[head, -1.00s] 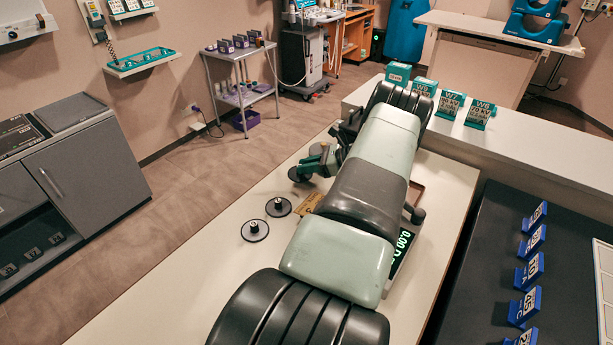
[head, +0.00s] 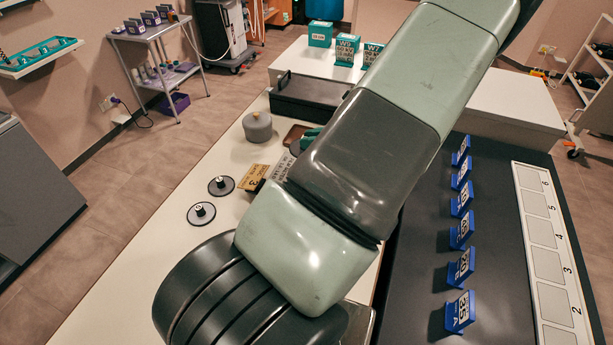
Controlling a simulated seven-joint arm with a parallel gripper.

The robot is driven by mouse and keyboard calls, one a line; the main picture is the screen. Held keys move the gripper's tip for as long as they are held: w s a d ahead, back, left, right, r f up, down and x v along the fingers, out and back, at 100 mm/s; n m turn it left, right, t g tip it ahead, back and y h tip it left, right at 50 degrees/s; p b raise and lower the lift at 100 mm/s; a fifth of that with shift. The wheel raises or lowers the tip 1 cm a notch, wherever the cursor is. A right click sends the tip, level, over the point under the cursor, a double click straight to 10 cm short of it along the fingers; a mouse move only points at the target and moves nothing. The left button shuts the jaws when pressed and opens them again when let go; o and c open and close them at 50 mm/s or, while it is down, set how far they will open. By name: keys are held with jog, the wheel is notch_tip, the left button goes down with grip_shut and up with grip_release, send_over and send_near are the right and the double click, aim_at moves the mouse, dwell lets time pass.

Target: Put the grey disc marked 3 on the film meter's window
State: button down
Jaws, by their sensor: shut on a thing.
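My gripper (head: 308,138) is mostly hidden behind my arm; only a bit of its teal body shows. It is shut on a dark grey disc, of which at most a dark edge shows beside the arm; its number cannot be read. Two other dark discs with knobs, a nearer one (head: 201,214) and a farther one (head: 221,186), lie flat on the white table (head: 140,240). The film meter's window is not visible; my arm covers that area.
A grey cylinder with a yellowish knob (head: 257,127) stands beyond the discs, near a brown tray (head: 294,134). A long dark box (head: 308,98) lies at the table's far end. Blue numbered stands (head: 460,312) line the dark counter at right. The table's left side is clear.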

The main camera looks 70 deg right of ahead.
jog(key=f, duration=0.5)
jog(key=shift+s+a, duration=0.25)
jog(key=shift+s, duration=0.05)
jog(key=shift+f, duration=2.4)
jog(key=shift+f, duration=0.1)
jog(key=c, duration=1)
grip_release()
jog(key=shift+s, duration=0.1)
jog(key=v, duration=1.2)
